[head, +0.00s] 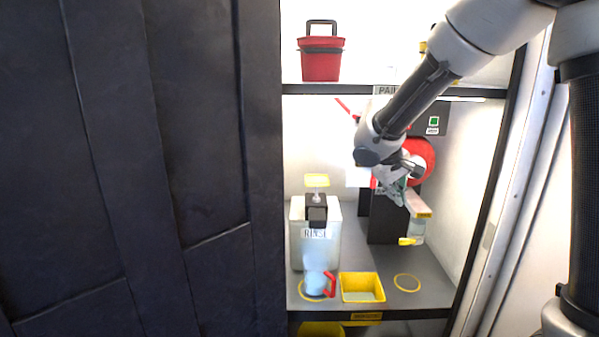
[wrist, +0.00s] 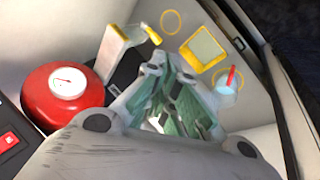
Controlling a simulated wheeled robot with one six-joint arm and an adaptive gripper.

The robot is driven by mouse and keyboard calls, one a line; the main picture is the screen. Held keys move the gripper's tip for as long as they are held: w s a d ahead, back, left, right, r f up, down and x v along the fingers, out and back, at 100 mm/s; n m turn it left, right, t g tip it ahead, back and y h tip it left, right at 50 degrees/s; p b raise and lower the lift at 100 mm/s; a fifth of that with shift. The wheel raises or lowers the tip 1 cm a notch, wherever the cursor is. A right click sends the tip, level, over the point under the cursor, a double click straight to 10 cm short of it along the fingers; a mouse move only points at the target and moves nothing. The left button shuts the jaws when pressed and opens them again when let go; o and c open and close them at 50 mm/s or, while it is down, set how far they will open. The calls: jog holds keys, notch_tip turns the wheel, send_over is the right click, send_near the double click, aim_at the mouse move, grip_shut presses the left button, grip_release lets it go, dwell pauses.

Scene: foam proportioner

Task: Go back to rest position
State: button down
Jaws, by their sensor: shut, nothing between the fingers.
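My gripper (wrist: 172,75) shows in the wrist view with its fingers together and nothing between them. In the head view my gripper (head: 398,195) is in front of the dark box at the right of the shelf, above the counter and not visibly holding anything. A white and yellow dispenser arm (head: 418,208) is just right of it in the head view, and it also shows left of the fingers in the wrist view (wrist: 120,42). Whether the gripper touches it I cannot tell.
On the counter stand a white RINSE tank (head: 300,250), a light-blue jug with red handle (head: 316,284), a yellow tray (head: 362,287) and an empty yellow ring (head: 407,283). A red round tank (wrist: 62,95) is close left of my gripper. A red bucket (head: 321,66) sits on the upper shelf.

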jog(key=s+d+r+m+y, duration=0.1)
jog(key=s+d+r, duration=0.1)
jog(key=s, duration=0.7)
jog(key=s+d+r+m+y, duration=0.1)
jog(key=s+d, duration=0.4)
jog(key=s, duration=0.5)
jog(key=s+d+r+m+y, duration=0.2)
jog(key=s+d+r, duration=0.2)
jog(key=s, duration=0.6)
jog(key=shift+s+m, duration=0.25)
jog(key=shift+m, duration=0.05)
